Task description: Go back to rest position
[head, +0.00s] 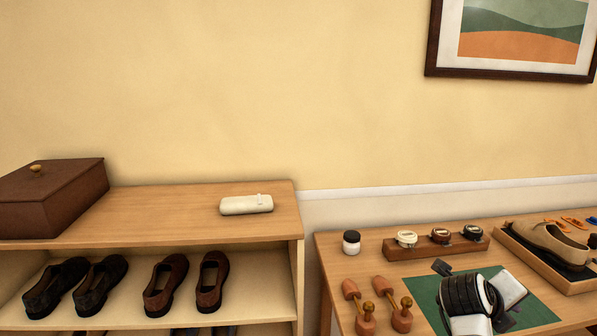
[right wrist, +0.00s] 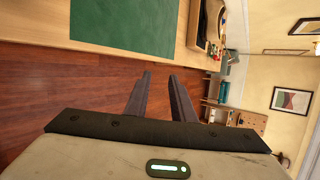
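My right gripper (head: 478,290) shows at the lower right of the head view, over the green mat (head: 540,312) on the wooden table. In the right wrist view, its two dark fingers (right wrist: 160,78) stand apart with nothing between them. They point past the table's edge, with the red-brown floor behind them. The green mat (right wrist: 125,24) lies on the tabletop at the top of that view. My left gripper is not in view.
The table holds wooden shoe trees (head: 361,308), a jar (head: 351,243), a rack of small tins (head: 436,246) and a tray with a tan shoe (head: 553,243). At left, a shelf (head: 180,215) carries a brown box (head: 50,200), a cream case (head: 246,205) and dark shoes below.

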